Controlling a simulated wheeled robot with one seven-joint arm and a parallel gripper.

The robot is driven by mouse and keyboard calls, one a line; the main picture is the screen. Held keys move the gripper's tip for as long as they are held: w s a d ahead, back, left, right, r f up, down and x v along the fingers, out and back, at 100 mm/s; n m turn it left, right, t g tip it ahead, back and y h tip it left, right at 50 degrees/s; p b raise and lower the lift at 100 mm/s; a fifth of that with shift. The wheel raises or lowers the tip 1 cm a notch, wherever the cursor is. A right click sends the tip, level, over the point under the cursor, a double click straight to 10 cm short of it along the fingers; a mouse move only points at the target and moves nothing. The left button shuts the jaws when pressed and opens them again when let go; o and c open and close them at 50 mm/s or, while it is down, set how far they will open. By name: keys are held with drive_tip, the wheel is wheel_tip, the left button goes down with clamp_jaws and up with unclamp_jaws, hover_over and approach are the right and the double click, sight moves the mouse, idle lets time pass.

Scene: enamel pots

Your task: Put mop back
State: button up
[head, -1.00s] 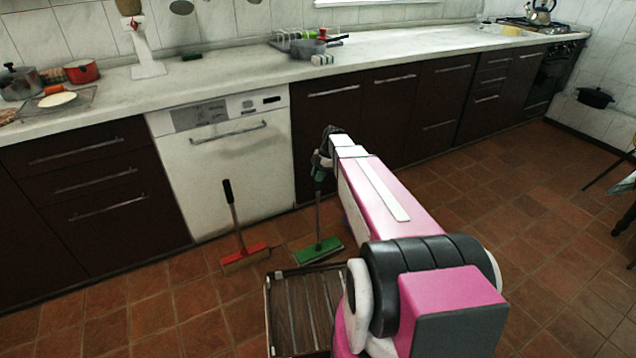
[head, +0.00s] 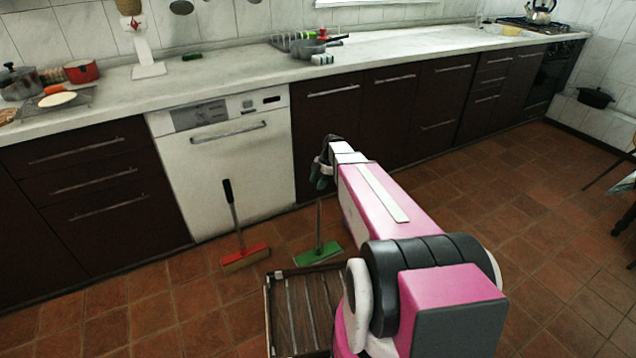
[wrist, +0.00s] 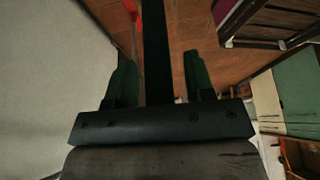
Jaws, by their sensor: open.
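A green-headed mop (head: 318,253) stands on the tiled floor in front of the dark cabinets, its thin handle rising toward my gripper. A red-headed mop (head: 246,257) with a dark handle stands to its left, in front of the white dishwasher. My gripper (head: 321,176) is open at the upper part of the green mop's handle. In the wrist view, a dark bar, apparently this handle (wrist: 157,30), lies between the two green fingers, with gaps on both sides. The handle's top is hidden in the head view.
A slatted wooden crate (head: 300,312) stands on the floor just in front of the green mop. The white dishwasher (head: 225,165) and cabinets bound the space behind. The floor on the right is largely clear.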

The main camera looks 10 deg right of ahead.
drive_tip(key=v, duration=1.2)
drive_tip(key=s+a+f+m+h, duration=0.2)
drive_tip(key=s+m, duration=0.8)
drive_tip(key=s, duration=0.1)
drive_tip(key=s+a+f+m+t+h, duration=0.1)
drive_tip(key=s+a+f+m+h, duration=0.1)
drive_tip(key=s+m, duration=0.9)
drive_tip(key=shift+s+a+m+h, duration=0.3)
drive_tip(key=shift+s+a, duration=0.05)
drive_tip(key=shift+f, duration=0.15)
